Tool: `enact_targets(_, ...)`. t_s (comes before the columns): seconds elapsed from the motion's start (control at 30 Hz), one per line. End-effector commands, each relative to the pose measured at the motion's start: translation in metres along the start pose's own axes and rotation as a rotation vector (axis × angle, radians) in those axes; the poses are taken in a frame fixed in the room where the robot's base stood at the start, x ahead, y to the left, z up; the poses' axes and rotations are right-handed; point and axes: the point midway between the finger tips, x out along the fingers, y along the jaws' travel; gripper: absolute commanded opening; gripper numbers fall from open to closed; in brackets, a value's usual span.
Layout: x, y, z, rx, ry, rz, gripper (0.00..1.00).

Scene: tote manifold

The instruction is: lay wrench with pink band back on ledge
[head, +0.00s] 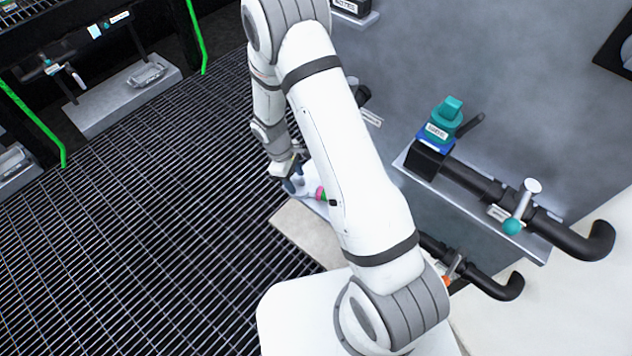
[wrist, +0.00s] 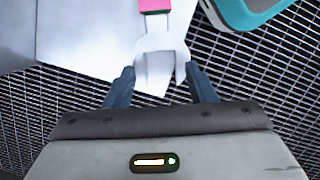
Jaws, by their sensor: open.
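The wrench (wrist: 160,50) is pale grey with an open-ended head, and its pink band (wrist: 153,5) shows at the top edge of the wrist view. The band also shows as a pink spot (head: 320,193) in the head view, just left of my arm. The wrench head is at the corner of a pale ledge (wrist: 75,35), with the grating beyond; I cannot tell whether it touches the ledge. My gripper (wrist: 159,68) is open, with its fingertips on either side of the wrench head. In the head view my gripper (head: 291,184) is partly hidden, and my arm covers the rest of the wrench.
A teal-edged object (wrist: 240,12) is close by at the upper right of the wrist view. Open grating (head: 150,230) fills the left.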

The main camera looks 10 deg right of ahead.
Motion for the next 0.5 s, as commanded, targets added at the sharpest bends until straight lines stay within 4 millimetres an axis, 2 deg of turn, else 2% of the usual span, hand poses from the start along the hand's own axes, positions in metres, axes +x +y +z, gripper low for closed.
enact_targets(0.03, -0.002, 0.0, -0.012, -0.003, 0.002, 0.003, 0.5)
enact_targets(0.2, -0.009, 0.0, -0.036, -0.002, 0.0, 0.001, 0.5)
enact_targets(0.3, -0.011, 0.0, -0.044, -0.002, 0.001, 0.001, 0.5)
enact_targets(0.5, -0.013, 0.0, -0.048, -0.001, -0.001, 0.0, 0.5)
